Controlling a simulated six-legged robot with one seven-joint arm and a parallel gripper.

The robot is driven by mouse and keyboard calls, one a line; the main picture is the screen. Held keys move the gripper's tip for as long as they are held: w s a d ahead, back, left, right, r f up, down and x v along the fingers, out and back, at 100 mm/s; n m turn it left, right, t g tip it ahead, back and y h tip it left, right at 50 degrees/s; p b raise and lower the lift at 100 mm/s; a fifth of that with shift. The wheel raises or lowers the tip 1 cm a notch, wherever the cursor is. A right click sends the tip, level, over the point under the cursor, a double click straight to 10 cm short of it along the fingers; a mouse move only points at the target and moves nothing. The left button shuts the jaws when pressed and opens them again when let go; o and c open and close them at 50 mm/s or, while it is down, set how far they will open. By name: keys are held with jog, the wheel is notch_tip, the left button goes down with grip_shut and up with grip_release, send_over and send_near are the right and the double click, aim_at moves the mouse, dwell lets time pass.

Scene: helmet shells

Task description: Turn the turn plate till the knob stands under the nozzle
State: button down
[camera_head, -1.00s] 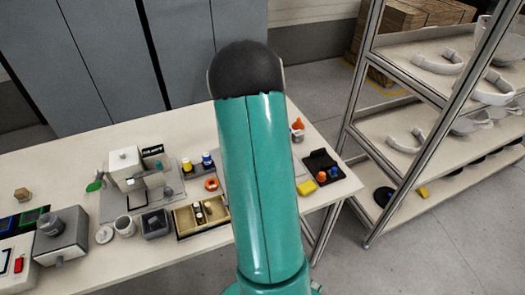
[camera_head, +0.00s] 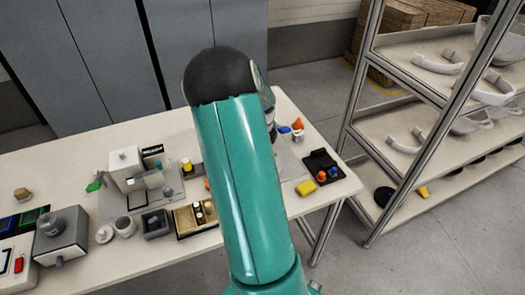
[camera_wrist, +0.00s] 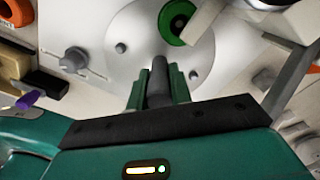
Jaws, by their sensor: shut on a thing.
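In the wrist view the turn plate (camera_wrist: 135,30) is a pale round disc on a light panel. My gripper (camera_wrist: 160,78) is over its near part. Its two teal fingers are closed on a dark grey upright knob (camera_wrist: 159,66). A green ring with a black centre (camera_wrist: 177,22) stands just beyond and to the right of the knob. Small dark pegs (camera_wrist: 121,47) show on the pale surface. I cannot make out the nozzle for certain. In the head view my arm hides the gripper and most of that work spot.
In the wrist view a grey dial (camera_wrist: 73,60) is at left and a grey bar (camera_wrist: 292,82) at right. In the head view the table (camera_head: 110,270) holds a white machine (camera_head: 127,165) and small bins. A black tray (camera_head: 322,165) is at the right end, a shelf rack beyond.

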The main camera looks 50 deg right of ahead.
jog(key=shift+r+m, duration=0.1)
jog(key=shift+m, duration=0.7)
jog(key=c, duration=1.3)
grip_release()
jog(key=shift+o, duration=0.2)
notch_tip(320, 180, up, 14)
